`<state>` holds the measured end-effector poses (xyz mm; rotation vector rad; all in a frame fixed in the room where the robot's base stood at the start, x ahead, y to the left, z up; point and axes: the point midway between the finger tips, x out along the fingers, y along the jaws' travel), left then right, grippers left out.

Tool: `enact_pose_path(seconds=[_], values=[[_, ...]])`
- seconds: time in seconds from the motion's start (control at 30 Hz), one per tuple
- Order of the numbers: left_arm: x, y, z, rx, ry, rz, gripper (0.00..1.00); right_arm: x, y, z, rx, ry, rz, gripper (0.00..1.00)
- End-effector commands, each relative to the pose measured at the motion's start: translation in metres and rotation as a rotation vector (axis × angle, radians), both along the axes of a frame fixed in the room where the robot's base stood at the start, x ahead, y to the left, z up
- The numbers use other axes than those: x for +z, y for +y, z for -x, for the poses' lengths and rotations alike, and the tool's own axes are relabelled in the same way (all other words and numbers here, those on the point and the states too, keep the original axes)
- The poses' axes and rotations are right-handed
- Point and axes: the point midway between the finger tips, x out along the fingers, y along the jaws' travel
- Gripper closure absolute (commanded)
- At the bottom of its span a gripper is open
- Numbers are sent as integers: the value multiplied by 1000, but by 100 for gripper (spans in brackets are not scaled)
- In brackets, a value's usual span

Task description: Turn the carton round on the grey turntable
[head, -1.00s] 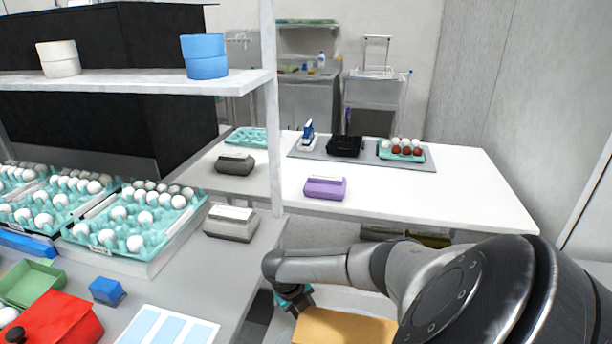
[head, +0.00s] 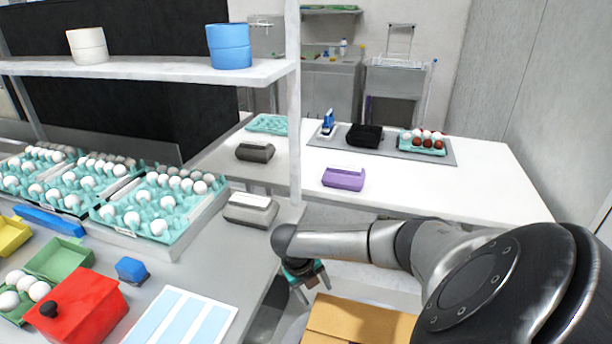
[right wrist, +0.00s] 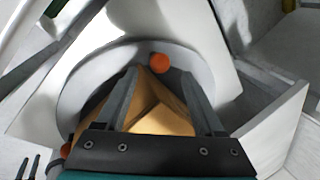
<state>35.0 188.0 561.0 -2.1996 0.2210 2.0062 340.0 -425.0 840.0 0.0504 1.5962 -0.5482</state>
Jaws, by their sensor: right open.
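The tan carton (head: 362,322) shows at the bottom of the head view, cut off by the frame edge and partly behind my right arm. In the right wrist view the carton (right wrist: 160,118) lies over the round grey turntable (right wrist: 88,72), with an orange knob (right wrist: 159,62) at the disc's far side. My right gripper (head: 311,293) is open beside the carton in the head view. In the right wrist view its two fingers (right wrist: 165,82) appear at either side of the carton; I cannot tell whether they touch it. My left gripper is out of view.
Trays of white eggs (head: 130,238), a red box (head: 85,312) and a grey carton (head: 250,222) stand on the left counter. A white table (head: 440,190) behind holds a purple carton (head: 343,178). A shelf post (head: 294,120) rises between them.

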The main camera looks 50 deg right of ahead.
Motion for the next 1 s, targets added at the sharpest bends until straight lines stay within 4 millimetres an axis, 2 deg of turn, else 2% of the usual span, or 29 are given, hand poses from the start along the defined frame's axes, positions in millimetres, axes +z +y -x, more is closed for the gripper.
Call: enact_pose_path(seconds=[0.03,0.2,0.4,0.6,1.0], values=[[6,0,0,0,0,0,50,16,3,-3,2,-4,0,30],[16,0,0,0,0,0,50,53,15,-7,2,-2,0,30],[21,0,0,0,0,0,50,83,25,-10,0,0,-1,30],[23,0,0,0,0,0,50,94,29,-11,-2,2,0,30],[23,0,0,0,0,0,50,95,29,-11,-2,2,-1,30]])
